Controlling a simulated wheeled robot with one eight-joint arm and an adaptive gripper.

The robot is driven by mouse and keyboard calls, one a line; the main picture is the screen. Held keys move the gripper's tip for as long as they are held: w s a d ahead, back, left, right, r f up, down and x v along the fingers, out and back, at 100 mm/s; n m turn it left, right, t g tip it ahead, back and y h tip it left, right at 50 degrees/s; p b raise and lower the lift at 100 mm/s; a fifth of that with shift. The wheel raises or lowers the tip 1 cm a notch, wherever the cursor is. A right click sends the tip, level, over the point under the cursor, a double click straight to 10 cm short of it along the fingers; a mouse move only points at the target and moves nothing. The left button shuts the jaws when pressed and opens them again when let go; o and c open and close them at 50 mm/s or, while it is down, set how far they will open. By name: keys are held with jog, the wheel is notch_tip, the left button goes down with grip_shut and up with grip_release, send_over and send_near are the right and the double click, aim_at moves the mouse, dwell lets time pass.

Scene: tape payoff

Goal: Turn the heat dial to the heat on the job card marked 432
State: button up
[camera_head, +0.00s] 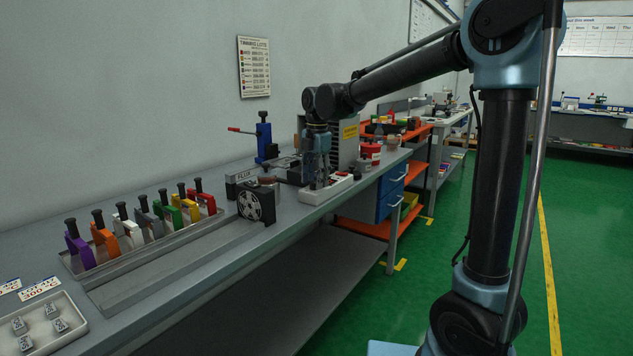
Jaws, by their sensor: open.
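My gripper (318,183) points down over the far part of the bench, at a low white unit (333,188) near the bench's front edge. It is open; its fingertips are small and dark here, and I cannot tell whether they touch anything. No heat dial can be made out clearly; it may be hidden by my gripper. Two white cards with printed lettering lie at the near left, one whole card (40,288) and one card (9,286) cut by the picture edge. I cannot read a 432 on either.
A black housing with a spoked wheel (257,204) stands left of my gripper. Several coloured-handled tools stand in a rack (128,260). A tray (74,327) of small grey blocks is at the near left. A blue stand (265,140) and red tub (371,151) are farther back.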

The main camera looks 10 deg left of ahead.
jog(key=shift+f, duration=0.4)
jog(key=c, duration=1.1)
jog(key=shift+d, duration=0.1)
